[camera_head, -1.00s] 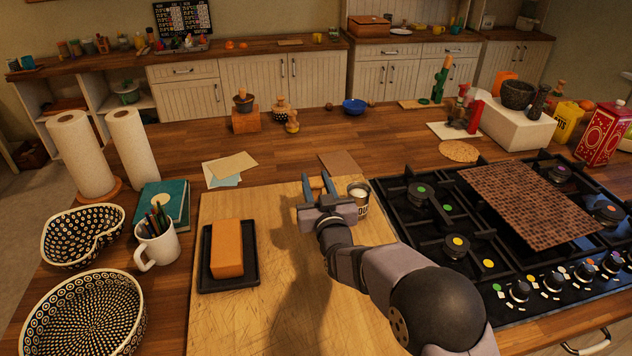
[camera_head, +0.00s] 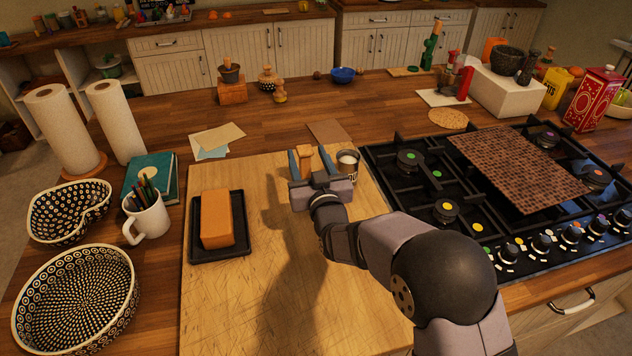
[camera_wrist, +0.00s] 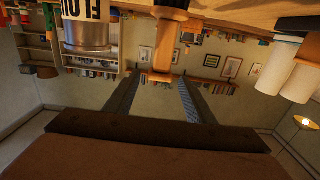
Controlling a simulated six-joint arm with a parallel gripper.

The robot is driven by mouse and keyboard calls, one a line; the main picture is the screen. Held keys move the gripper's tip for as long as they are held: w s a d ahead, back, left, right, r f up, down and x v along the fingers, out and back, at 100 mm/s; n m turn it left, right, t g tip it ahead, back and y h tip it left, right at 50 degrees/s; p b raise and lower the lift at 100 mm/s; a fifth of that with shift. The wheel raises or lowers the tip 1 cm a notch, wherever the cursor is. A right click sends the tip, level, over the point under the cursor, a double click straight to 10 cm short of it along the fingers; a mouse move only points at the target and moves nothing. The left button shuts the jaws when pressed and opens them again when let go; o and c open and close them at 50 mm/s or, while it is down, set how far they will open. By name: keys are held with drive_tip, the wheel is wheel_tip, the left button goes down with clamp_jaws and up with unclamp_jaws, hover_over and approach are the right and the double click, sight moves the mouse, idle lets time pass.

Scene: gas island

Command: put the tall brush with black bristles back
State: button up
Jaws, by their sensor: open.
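A wooden piece with a wide end (camera_head: 304,157) shows between the fingers of my gripper (camera_head: 305,160) at the far part of the cutting board (camera_head: 215,305). In the wrist view, which is upside down, this wooden piece (camera_wrist: 162,52) has a dark part where it meets the board side; it looks like the upright brush, bristles down. My gripper (camera_wrist: 155,100) is open, one finger on each side of it, with visible gaps. Whether its palm touches anything is hidden. A flour can (camera_head: 347,165) stands just right of the gripper, and close by in the wrist view (camera_wrist: 87,35).
A black tray with an orange block (camera_head: 216,218) lies left on the board. A mug of pencils (camera_head: 147,215), dotted bowls (camera_head: 78,310) and paper rolls (camera_head: 62,130) stand further left. The black gas hob (camera_head: 400,190) is at right.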

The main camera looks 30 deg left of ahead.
drive_tip(key=b+v, duration=0.2)
drive_tip(key=v, duration=0.6)
drive_tip(key=shift+s+d, duration=0.15)
drive_tip(key=shift+s, duration=0.05)
drive_tip(key=shift+w, duration=0.1)
